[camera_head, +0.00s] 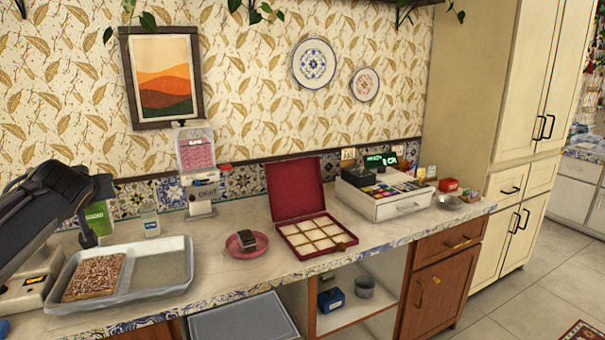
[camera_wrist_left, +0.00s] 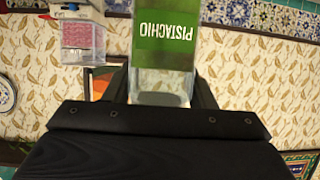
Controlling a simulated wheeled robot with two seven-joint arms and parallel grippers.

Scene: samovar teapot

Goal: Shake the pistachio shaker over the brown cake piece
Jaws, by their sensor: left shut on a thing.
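The pistachio shaker (camera_head: 97,218) has a green label and is partly hidden by my left arm. In the left wrist view, the shaker (camera_wrist_left: 163,40) shows its label upside down, with a clear end between my fingers. My left gripper (camera_wrist_left: 168,95) is shut on it. In the head view this gripper (camera_head: 90,232) is near the back left of the tray. A small dark brown cake piece (camera_head: 247,240) sits on a pink plate (camera_head: 233,249), well to the right of the shaker. My right gripper is not in view.
A grey tray (camera_head: 185,284) holds a larger sprinkled brown slab (camera_head: 95,277) at its left. A small jar (camera_head: 150,224) stands behind it. A dispenser (camera_head: 197,165), an open red box (camera_head: 317,236) and a cash register (camera_head: 385,197) stand farther right.

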